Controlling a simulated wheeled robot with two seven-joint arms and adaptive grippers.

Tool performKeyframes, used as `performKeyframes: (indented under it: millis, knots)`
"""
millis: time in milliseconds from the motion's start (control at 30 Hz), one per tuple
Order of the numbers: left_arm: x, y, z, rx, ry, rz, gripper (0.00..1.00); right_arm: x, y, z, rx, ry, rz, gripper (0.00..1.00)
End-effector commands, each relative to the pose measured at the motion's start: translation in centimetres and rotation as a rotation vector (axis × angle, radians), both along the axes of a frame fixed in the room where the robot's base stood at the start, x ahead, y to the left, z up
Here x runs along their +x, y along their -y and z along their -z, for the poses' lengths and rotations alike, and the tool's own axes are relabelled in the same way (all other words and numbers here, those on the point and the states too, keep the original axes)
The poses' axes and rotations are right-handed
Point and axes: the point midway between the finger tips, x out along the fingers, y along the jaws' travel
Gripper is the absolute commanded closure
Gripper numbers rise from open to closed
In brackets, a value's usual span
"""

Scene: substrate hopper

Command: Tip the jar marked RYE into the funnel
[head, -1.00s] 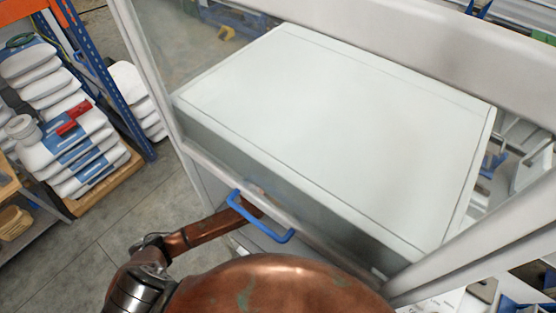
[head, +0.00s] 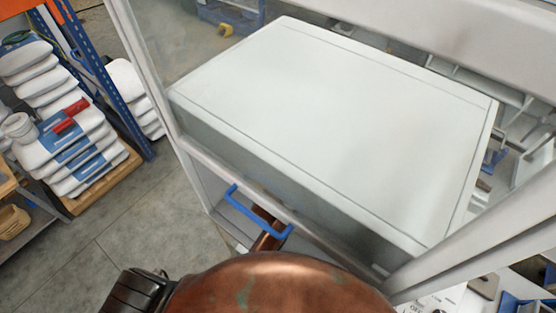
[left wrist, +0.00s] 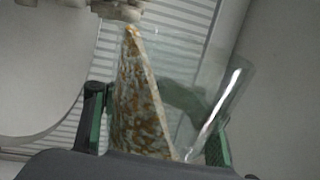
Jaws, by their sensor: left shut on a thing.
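In the left wrist view a clear glass jar (left wrist: 198,105) is tilted between the green-padded fingers of my left gripper (left wrist: 155,128), which is shut on it. Brown grain with pale patches (left wrist: 136,105) lies along one side of the jar and narrows to a point toward the top of the picture. No marking can be read on the jar. A pale grey fitting (left wrist: 118,10) is at the top edge, close to the grain's tip; I cannot tell whether it belongs to the funnel. In the head view the jar, funnel and left gripper are hidden. My right gripper is not in view.
A white-framed cabinet with a large white panel (head: 330,125) fills the head view. A blue handle (head: 257,212) is on its front rail, over my left arm. Shelving with white bags (head: 75,150) stands at the left. Grey floor (head: 130,215) is clear between them.

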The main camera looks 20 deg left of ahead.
Motion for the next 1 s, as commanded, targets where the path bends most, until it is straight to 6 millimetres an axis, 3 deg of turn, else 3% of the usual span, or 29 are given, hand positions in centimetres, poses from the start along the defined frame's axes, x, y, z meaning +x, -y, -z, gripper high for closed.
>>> performKeyframes:
  millis: [133,300,1000]
  knots:
    - [0.2,-1.1,-1.5,-0.227,-0.048,-0.001,1.00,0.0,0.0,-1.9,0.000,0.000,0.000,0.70]
    - [0.4,-1.8,-1.8,-0.360,-0.077,0.000,1.00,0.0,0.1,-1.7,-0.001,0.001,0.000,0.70]
    - [0.5,-2.0,-1.9,-0.390,-0.086,0.000,1.00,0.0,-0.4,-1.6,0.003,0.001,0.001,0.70]
